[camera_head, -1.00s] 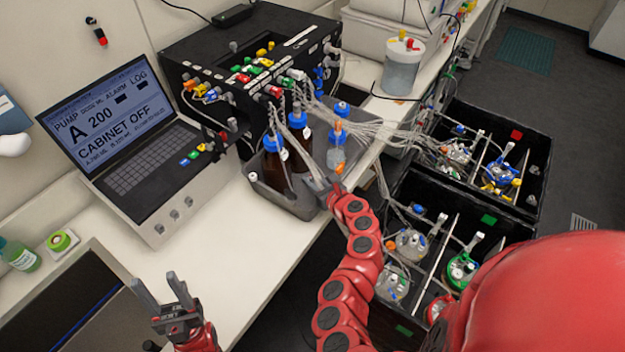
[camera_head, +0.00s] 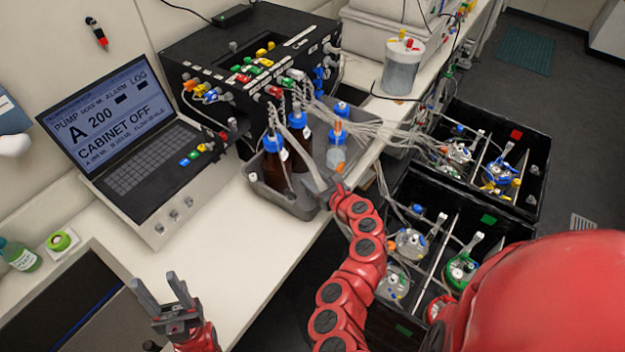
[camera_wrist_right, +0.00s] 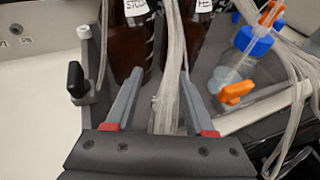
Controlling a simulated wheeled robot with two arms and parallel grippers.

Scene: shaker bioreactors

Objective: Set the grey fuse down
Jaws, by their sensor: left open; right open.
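I cannot make out a grey fuse in either view. My left gripper (camera_head: 157,284) is open and empty above the front of the white bench, its two grey fingers pointing up in the head view. My right gripper (camera_wrist_right: 161,82) is open at the front edge of the grey bottle tray (camera_head: 262,193). In the right wrist view a bundle of pale tubes (camera_wrist_right: 171,60) passes between or behind its fingers; I cannot tell whether they touch. In the head view the right fingers are small and hard to separate from the tubes.
Brown bottles (camera_head: 274,165) with blue caps stand in the tray. The laptop-like controller (camera_head: 150,165) and the black pump unit (camera_head: 250,70) stand behind. Black crates (camera_head: 470,215) with vessels and tubing lie to the right. The bench (camera_head: 215,270) between left gripper and tray is clear.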

